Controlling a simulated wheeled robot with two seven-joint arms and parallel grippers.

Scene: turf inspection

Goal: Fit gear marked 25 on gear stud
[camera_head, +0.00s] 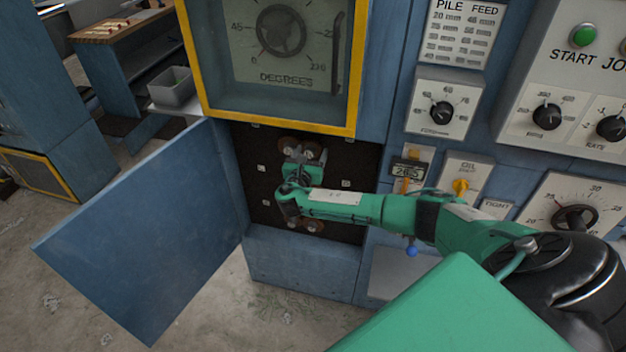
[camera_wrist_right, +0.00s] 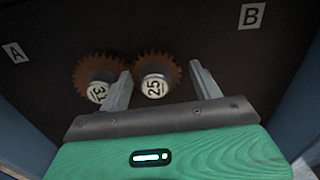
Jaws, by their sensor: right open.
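The gear marked 25 (camera_wrist_right: 155,86) is a brown toothed disc with a pale round hub face, in front of the dark panel in the right wrist view. My right gripper (camera_wrist_right: 160,72) is open, with one finger on each side of this gear's hub; I cannot tell whether they touch it. A gear marked 13 (camera_wrist_right: 97,90) sits just to its left. In the head view my right gripper (camera_head: 305,157) reaches into the open cabinet near the upper gears (camera_head: 288,143). What bears the gears is hidden behind them. My left gripper is not in view.
The blue cabinet door (camera_head: 150,230) stands open to the left. Panel (camera_head: 260,190) carries small labels, including A (camera_wrist_right: 15,53) and B (camera_wrist_right: 252,16). More brown gear parts (camera_head: 313,226) show below my wrist. A yellow-framed window (camera_head: 285,120) is above; control knobs (camera_head: 547,116) are at right.

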